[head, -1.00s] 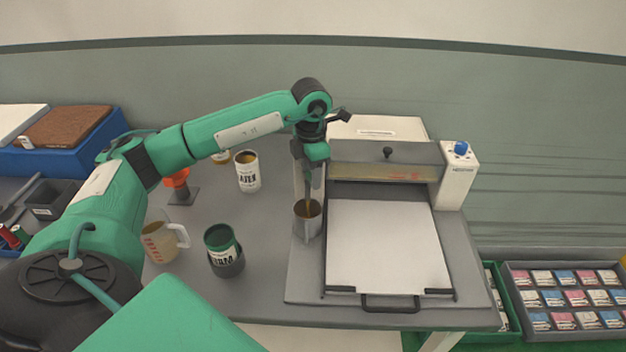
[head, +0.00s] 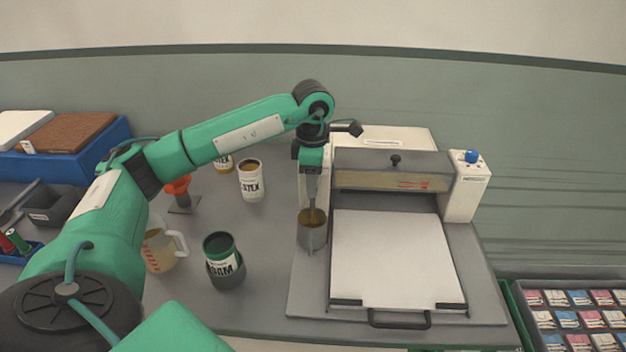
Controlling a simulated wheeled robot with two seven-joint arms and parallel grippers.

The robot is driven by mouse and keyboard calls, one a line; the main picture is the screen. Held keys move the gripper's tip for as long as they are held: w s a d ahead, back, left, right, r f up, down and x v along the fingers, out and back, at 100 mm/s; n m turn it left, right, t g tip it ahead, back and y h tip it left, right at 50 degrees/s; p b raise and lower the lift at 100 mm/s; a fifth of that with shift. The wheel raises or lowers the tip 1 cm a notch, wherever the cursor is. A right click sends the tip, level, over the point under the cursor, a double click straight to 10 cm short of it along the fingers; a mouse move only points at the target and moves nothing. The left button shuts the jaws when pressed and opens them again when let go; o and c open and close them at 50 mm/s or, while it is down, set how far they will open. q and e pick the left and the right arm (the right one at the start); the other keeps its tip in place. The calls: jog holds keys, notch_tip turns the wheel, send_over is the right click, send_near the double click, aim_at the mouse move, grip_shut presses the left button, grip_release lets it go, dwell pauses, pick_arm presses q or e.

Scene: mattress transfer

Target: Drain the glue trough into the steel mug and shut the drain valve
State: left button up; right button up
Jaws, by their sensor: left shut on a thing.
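The glue trough (head: 375,178) runs along the grey coating machine, under its dark cover. The steel mug (head: 313,238) stands upright below the trough's left end, at the machine's left edge. Amber-brown glue shows at the mug's mouth, below my gripper; whether it is still running I cannot tell. My left gripper (head: 312,185) points down just above the mug, at the trough's left end. It is shut on what looks like the drain valve, which the gripper and wrist mostly hide. My right gripper is not in view.
A white sheet (head: 395,258) covers the machine's bed. A blue knob (head: 471,156) tops its right end.

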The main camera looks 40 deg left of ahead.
pick_arm(q)
jog(key=shift+r, duration=0.15)
jog(key=o, duration=1)
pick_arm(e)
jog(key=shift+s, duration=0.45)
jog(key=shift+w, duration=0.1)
